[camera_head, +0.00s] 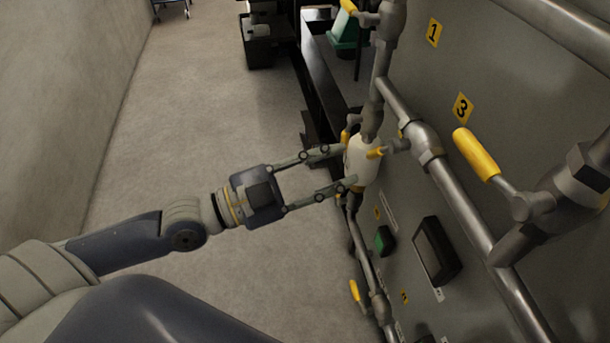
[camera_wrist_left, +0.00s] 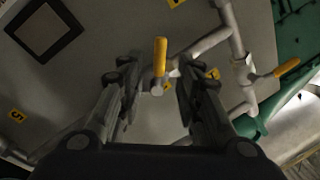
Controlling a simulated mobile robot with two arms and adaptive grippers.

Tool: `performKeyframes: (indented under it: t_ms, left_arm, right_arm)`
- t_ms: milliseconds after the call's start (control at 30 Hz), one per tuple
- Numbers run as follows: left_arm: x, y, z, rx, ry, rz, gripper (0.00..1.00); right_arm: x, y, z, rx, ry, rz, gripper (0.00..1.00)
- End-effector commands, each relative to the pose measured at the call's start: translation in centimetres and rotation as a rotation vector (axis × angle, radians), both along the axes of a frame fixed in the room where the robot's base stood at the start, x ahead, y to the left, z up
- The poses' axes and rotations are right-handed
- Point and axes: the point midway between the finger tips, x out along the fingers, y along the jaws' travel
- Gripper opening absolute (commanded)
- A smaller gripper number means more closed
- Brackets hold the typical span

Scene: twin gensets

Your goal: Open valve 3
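The yellow tag 3 (camera_head: 462,108) is on the grey panel. A large yellow lever (camera_head: 475,153) on a pipe valve is just below it in the head view. A smaller yellow handle (camera_head: 376,153) shows near my left gripper's fingertips. I cannot tell for certain which handle belongs to tag 3. My left gripper (camera_head: 347,166) is open, its fingers reaching toward the panel beside a cream cylinder (camera_head: 361,165). In the left wrist view, a yellow handle (camera_wrist_left: 160,56) stands between the open fingers (camera_wrist_left: 155,75), with no clear contact. My right gripper is not in view.
Grey pipes (camera_head: 463,205) run along the panel close to the gripper. Tag 1 (camera_head: 433,32) is higher up, and tag 5 (camera_wrist_left: 17,115) shows in the left wrist view. A dark screen (camera_head: 436,250) and a green button (camera_head: 384,240) are below.

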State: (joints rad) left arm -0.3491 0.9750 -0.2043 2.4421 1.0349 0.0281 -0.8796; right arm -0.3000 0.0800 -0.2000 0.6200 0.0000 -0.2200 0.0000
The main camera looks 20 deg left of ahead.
Motion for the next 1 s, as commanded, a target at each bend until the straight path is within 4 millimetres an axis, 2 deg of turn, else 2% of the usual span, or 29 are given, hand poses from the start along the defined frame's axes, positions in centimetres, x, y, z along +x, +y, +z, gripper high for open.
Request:
performKeyframes:
  t_ms: [200, 433, 1000]
  left_arm:
    - [-1.6, 1.4, -0.4, 0.004, 0.007, -0.004, 0.32]
    - [-2.5, 2.6, -0.6, 0.003, 0.005, 0.004, 0.32]
    - [-3.1, 3.1, -0.5, 0.0, 0.0, -0.001, 0.32]
  right_arm:
    - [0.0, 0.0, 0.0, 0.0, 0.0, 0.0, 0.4]
    - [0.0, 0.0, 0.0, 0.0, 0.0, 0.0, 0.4]
    - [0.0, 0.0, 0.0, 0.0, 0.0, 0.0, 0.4]
